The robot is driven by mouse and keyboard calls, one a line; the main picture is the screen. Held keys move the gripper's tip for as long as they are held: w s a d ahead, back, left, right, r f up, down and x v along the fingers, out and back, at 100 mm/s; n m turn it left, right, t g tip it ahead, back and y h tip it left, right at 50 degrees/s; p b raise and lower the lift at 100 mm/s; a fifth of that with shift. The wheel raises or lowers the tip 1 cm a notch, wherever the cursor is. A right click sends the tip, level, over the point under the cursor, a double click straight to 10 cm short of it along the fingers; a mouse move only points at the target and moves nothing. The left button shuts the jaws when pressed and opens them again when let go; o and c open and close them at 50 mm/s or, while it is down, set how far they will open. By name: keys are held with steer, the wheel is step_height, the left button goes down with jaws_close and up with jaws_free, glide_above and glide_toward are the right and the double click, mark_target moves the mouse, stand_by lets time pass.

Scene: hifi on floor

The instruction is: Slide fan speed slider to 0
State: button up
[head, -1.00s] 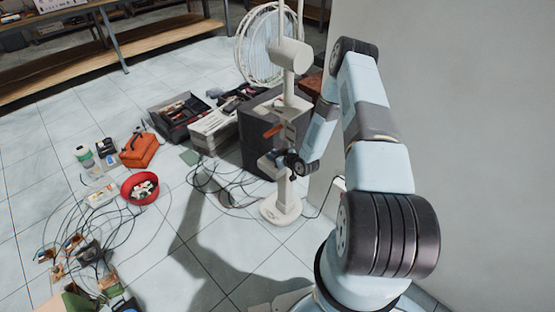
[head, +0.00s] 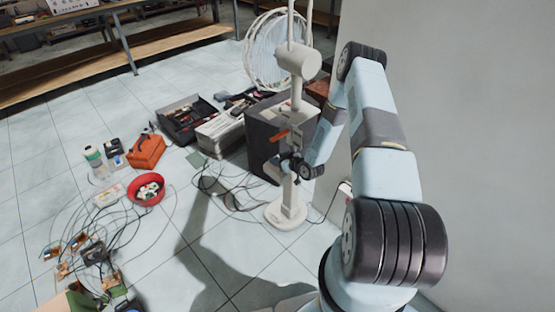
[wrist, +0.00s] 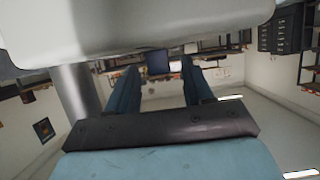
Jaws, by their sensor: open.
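The white floor fan (head: 297,63) stands upright on its round base (head: 285,213), its wire cage facing away to the back left. A control housing (head: 298,137) sits on its pole. A large pale body, probably part of the fan, fills the top, with a grey post (wrist: 75,90) at left.
A dark cabinet (head: 262,140) stands close behind the fan. An open toolbox (head: 188,118), an orange case (head: 146,150), a red bowl (head: 146,189) and tangled cables lie to the left. A wall (head: 450,100) closes the right side. Floor in front of the base is mostly clear.

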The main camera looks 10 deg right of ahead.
steer(key=v, duration=1.3)
steer(key=shift+f, duration=0.1)
